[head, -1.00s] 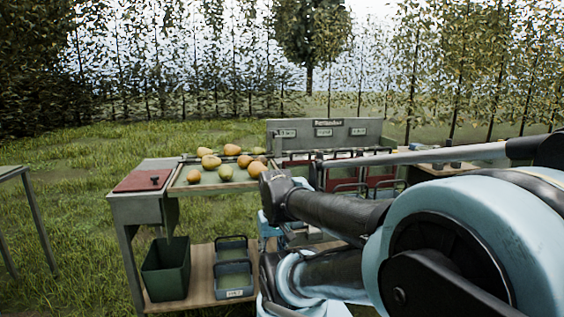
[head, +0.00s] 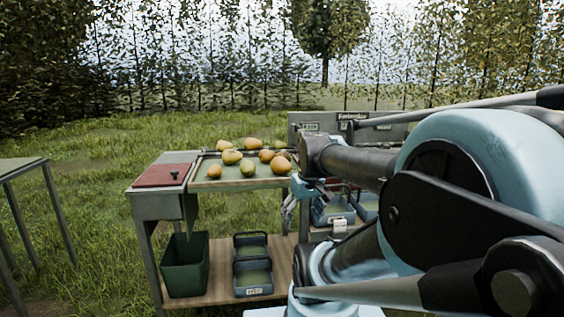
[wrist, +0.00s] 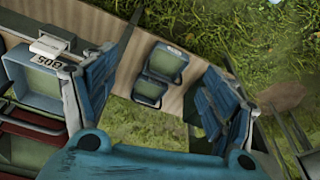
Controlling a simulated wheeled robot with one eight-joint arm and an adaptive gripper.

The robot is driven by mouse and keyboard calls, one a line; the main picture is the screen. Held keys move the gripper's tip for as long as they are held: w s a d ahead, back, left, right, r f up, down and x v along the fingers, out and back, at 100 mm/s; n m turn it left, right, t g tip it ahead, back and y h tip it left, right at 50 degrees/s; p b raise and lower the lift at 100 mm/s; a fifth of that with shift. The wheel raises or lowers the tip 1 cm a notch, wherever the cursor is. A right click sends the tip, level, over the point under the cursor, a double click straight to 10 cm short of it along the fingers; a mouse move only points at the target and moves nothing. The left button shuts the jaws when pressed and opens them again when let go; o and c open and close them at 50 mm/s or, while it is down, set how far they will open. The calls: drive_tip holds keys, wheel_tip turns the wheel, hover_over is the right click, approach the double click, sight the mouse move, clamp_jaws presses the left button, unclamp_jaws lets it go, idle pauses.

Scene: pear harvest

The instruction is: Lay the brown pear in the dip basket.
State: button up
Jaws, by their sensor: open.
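Several pears, yellow-green to orange-brown, lie on the tray (head: 205,184) of the cart in the head view; an orange-brown one (head: 282,165) is at its right. I cannot tell which is the brown pear. My gripper (head: 293,205) hangs open beside the tray's right end, partly hidden by my arm. In the wrist view its blue fingers (wrist: 160,92) are spread with nothing between them. Two dark-rimmed baskets (head: 253,278) stand on the lower wooden shelf; they also show beyond the fingers in the wrist view (wrist: 166,64). I cannot tell which container is the dip basket.
A red lid (head: 165,175) covers the cart's left end, above a dark green bin (head: 186,268). Blue-grey trays (head: 330,211) stand right of the gripper, before a grey signboard (head: 375,132). Another table (head: 20,168) is at far left. Grass lies between.

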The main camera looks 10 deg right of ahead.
drive_tip(key=w+r+n+y, duration=0.1)
drive_tip(key=w+r+n, duration=0.5)
drive_tip(key=w+r, duration=0.8)
drive_tip(key=n+t+y, duration=0.2)
drive_tip(key=n, duration=0.4)
approach(286, 153)
drive_tip(key=x, duration=1.1)
drive_tip(key=shift+w+a+f, duration=0.1)
drive_tip(key=shift+w+f, duration=0.2)
drive_tip(key=shift+c, duration=0.5)
drive_tip(key=c, duration=1.3)
drive_tip(key=shift+o, duration=0.2)
wheel_tip(286, 153, up, 10)
drive_tip(key=shift+r, duration=0.1)
